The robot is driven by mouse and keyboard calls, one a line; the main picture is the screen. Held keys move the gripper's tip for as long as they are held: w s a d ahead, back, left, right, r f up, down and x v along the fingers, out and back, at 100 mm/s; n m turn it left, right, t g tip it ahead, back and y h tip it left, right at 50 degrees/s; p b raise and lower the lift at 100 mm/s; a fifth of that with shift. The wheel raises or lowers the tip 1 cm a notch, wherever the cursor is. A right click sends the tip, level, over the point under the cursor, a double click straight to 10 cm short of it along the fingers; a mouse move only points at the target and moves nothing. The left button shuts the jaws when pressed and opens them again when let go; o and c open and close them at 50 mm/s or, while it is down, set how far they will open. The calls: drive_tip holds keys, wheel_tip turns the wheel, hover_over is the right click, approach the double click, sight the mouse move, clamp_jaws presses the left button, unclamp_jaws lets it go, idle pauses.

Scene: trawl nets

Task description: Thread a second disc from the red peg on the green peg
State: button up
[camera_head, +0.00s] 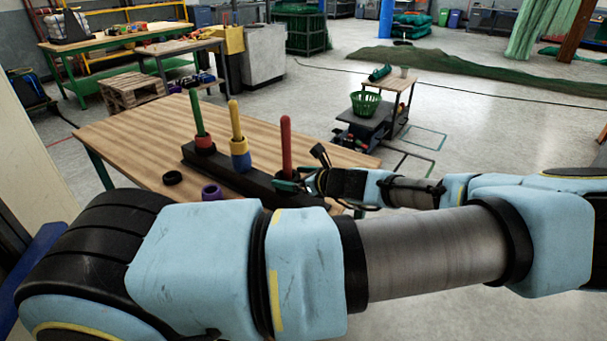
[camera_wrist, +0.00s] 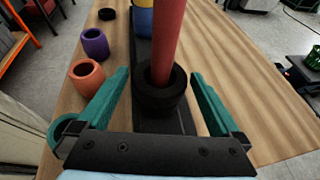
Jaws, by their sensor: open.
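The red peg (camera_head: 286,142) stands at the right end of a black base (camera_head: 229,176) on the wooden table. In the wrist view a black disc (camera_wrist: 160,93) sits around the foot of the red peg (camera_wrist: 168,38). My gripper (camera_head: 291,183) is low at this peg. Its teal fingers are open, one on each side of the black disc, with gaps in the wrist view (camera_wrist: 160,76). The green peg (camera_head: 197,113) stands at the base's left end, with a red disc (camera_head: 204,143) around its lower part and a dark disc (camera_head: 205,152) below that.
The yellow peg (camera_head: 235,119) stands between them with a yellow disc (camera_head: 239,146) and a blue disc (camera_head: 241,161). A black ring (camera_head: 172,177), a purple ring (camera_head: 212,191) and an orange ring (camera_wrist: 86,74) lie loose on the table. The table right of the base is clear.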

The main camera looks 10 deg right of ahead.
sight(290, 149)
drive_tip(key=shift+x, duration=0.95)
drive_tip(key=c, duration=1.2)
drive_tip(key=shift+r+p, duration=3.65)
drive_tip(key=shift+r, duration=7.05)
